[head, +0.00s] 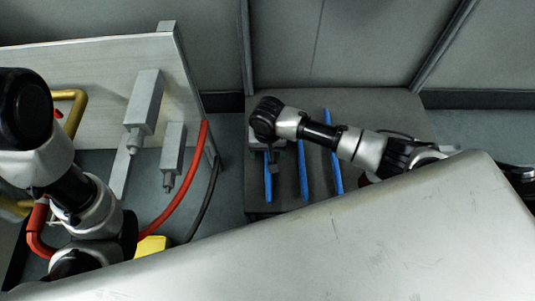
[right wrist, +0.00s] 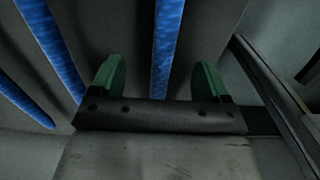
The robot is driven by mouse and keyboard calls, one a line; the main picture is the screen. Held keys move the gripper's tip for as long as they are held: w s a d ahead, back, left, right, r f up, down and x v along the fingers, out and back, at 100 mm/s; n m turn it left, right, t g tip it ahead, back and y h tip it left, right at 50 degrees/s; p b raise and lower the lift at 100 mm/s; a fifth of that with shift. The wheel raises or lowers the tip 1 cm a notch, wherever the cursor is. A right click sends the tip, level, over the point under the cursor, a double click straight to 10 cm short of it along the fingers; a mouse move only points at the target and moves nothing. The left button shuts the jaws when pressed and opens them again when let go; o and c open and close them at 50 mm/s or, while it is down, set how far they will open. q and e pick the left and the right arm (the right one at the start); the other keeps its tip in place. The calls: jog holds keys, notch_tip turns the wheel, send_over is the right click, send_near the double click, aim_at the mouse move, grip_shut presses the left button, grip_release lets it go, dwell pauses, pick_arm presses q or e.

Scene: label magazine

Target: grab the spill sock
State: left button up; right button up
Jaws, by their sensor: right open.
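Three long blue spill socks lie side by side on a dark grey surface: a left one (head: 268,186), a middle one (head: 302,172) and a right one (head: 335,165). My right gripper (head: 272,163) points down over the left sock and hides part of it. In the right wrist view the green fingers of my right gripper (right wrist: 158,77) are apart, with one blue sock (right wrist: 167,45) running between them. It is not clear whether they touch it. The other two socks show to the left in that view. My left arm is at the left; its gripper does not show.
A pale upright panel (head: 85,75) with grey box fittings (head: 145,100) stands at the left. A red hose (head: 184,185) and a black hose curve beside it. A yellow object (head: 151,246) lies low. The grey surface (head: 385,110) is bare beyond my right arm.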

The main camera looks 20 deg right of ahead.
jog(key=c, duration=1)
jog(key=shift+c, duration=0.2)
jog(key=shift+r, duration=0.1)
